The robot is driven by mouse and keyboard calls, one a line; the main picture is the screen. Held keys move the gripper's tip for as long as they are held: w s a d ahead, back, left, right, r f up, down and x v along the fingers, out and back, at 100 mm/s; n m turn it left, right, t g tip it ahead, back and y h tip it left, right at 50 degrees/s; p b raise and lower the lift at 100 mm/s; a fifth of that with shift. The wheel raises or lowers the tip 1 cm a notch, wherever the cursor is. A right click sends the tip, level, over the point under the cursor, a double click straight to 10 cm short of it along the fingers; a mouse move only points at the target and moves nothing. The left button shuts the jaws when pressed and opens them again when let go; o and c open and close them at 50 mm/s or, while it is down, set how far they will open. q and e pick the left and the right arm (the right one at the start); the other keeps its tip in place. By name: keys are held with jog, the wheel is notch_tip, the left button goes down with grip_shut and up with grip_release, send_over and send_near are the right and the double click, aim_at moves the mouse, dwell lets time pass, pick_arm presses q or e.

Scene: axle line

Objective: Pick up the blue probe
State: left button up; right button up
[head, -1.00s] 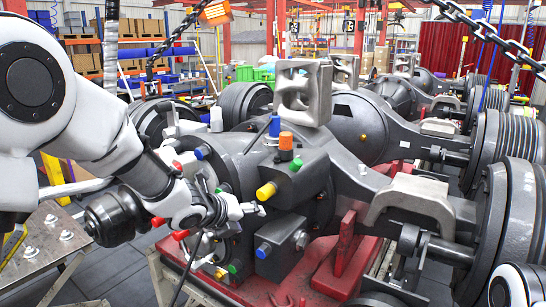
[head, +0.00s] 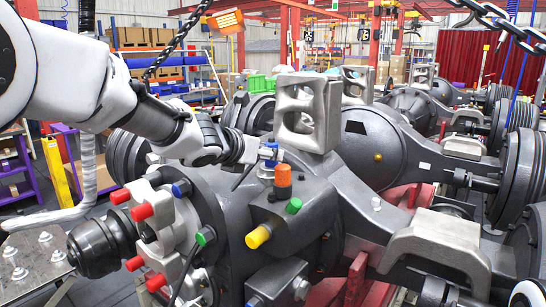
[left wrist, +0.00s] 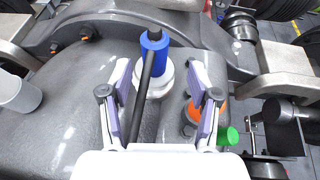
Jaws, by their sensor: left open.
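The blue probe (head: 271,162) stands on top of the dark axle housing, behind an orange cap. In the left wrist view the probe (left wrist: 154,45) has a blue upper part above a pale metal collar, with a dark rod or cable running down beside it. My left gripper (head: 258,151) reaches in from the left at the probe and partly covers it. In the left wrist view the left gripper (left wrist: 158,72) is open, its fingers on either side of the collar; I cannot tell whether they touch. My right gripper is not in view.
Close to the probe are an orange cap (head: 283,176) and a green cap (head: 293,205), both near the right finger. A yellow cap (head: 257,237) sticks out lower down. A large grey bracket (head: 308,110) stands just behind. Chains hang overhead.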

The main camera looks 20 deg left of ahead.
aim_at(271, 166)
pick_arm(q)
jog(key=x, duration=0.2)
jog(key=p+x, duration=0.1)
jog(key=x, duration=0.3)
jog(key=shift+w+a, duration=0.3)
jog(key=shift+a, duration=0.05)
jog(key=shift+s+r, duration=0.15)
jog(key=shift+s, duration=0.1)
jog(key=shift+s+d+r, duration=0.1)
jog(key=shift+s+r, duration=0.05)
jog(key=shift+s, duration=0.1)
jog(key=shift+c, duration=1.4)
jog(key=shift+s, duration=0.1)
jog(key=c, duration=0.5)
grip_shut()
